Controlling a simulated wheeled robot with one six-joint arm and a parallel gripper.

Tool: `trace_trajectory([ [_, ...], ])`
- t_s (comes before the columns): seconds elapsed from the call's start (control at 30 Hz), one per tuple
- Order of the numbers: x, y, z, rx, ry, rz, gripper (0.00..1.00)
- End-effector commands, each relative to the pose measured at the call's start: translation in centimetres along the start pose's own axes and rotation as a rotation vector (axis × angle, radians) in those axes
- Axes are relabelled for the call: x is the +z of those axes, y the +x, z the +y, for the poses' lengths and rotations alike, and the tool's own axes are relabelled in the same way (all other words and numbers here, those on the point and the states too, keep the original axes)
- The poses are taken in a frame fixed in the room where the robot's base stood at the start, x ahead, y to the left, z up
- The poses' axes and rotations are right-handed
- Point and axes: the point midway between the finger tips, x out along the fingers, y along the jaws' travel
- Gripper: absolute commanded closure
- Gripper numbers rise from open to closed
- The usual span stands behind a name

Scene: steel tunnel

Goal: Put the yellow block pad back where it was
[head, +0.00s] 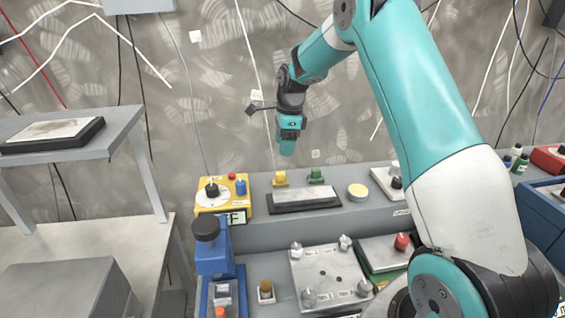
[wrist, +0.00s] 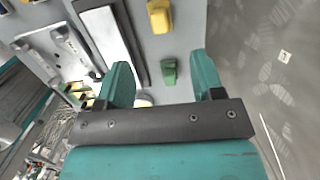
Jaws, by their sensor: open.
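A small yellow block (head: 280,178) stands on the grey raised shelf at the back, behind a long flat plate. The wrist view shows it at the top, beyond my fingertips (wrist: 159,16). A similar green block (head: 316,175) stands to its right; in the wrist view it lies between and just beyond my fingers (wrist: 169,70). My gripper (head: 288,148) hangs above the back of the shelf, pointing down. Its two teal fingers (wrist: 162,72) are apart with nothing held between them. I cannot tell for certain that the yellow block is the named pad.
A long black-edged plate (head: 303,198) lies before the blocks. A round pale-yellow disc (head: 357,192) lies to its right. A yellow box with knobs (head: 222,196) stands left. A blue device (head: 212,255) and a knobbed metal plate (head: 328,277) are nearer. The wall is close behind.

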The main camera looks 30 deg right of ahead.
Motion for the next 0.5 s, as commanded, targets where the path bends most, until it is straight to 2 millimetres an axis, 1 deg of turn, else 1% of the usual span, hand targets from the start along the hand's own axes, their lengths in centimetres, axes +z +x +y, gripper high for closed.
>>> trace_trajectory([
  [0.1,0.1,-1.1,0.1,-0.001,-0.010,-0.001,0.39],
  [0.17,0.8,-1.9,0.8,-0.002,-0.060,-0.005,0.39],
  [0.27,3.6,-3.8,3.8,-0.005,-0.281,-0.024,0.39],
  [0.3,5.2,-4.8,5.8,-0.008,-0.421,-0.035,0.39],
  [0.37,7.6,-6.4,9.7,-0.015,-0.673,-0.058,0.39],
  [0.4,9.1,-7.4,12.8,-0.022,-0.863,-0.076,0.39],
  [0.47,10.8,-8.7,17.7,-0.037,-1.158,-0.105,0.39],
  [0.5,11.6,-9.4,21.0,-0.051,-1.351,-0.124,0.39],
])
